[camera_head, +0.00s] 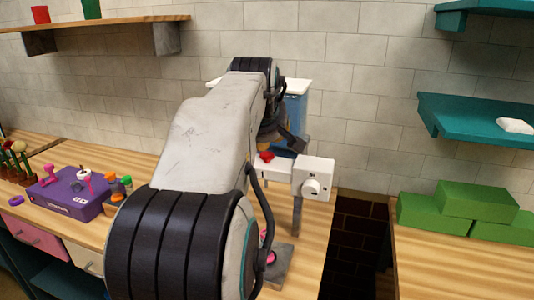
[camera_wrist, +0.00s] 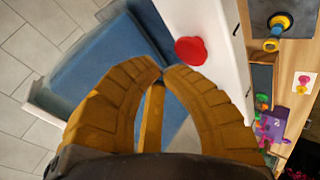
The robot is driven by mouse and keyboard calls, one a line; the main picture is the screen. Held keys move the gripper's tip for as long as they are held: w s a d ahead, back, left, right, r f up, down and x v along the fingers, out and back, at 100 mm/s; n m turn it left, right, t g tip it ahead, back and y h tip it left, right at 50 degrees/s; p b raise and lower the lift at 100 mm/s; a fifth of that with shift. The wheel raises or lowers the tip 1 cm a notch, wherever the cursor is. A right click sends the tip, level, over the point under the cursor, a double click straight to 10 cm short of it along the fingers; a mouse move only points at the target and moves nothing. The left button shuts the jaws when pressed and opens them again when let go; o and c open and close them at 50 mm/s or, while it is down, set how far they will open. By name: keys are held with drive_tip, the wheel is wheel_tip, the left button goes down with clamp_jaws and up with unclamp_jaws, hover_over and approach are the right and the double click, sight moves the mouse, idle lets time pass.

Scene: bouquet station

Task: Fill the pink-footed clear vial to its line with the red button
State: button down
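The red button (camera_head: 265,156) sits on the white arm of the dispenser in the head view. In the wrist view the red button (camera_wrist: 190,51) is a round red cap on the white housing. My gripper (camera_wrist: 163,70) has its brown fingertips together, with nothing seen between the tips. The tips appear just beside the button, and I cannot tell whether they touch it. A bit of pink (camera_head: 270,257) shows over a grey base plate below the dispenser. It may be the vial's foot; my arm hides the rest, and the fill level cannot be seen.
A white box with a knob (camera_head: 313,180) ends the dispenser, and its blue tank (camera_wrist: 110,55) stands behind. A purple box (camera_head: 72,194) with small coloured items is at left. Green blocks (camera_head: 470,212) lie on the right counter, across a dark gap.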

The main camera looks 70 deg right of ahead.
sight(268, 153)
drive_tip(key=shift+r, duration=0.1)
drive_tip(key=shift+r+p, duration=2.3)
drive_tip(key=shift+r, duration=0.1)
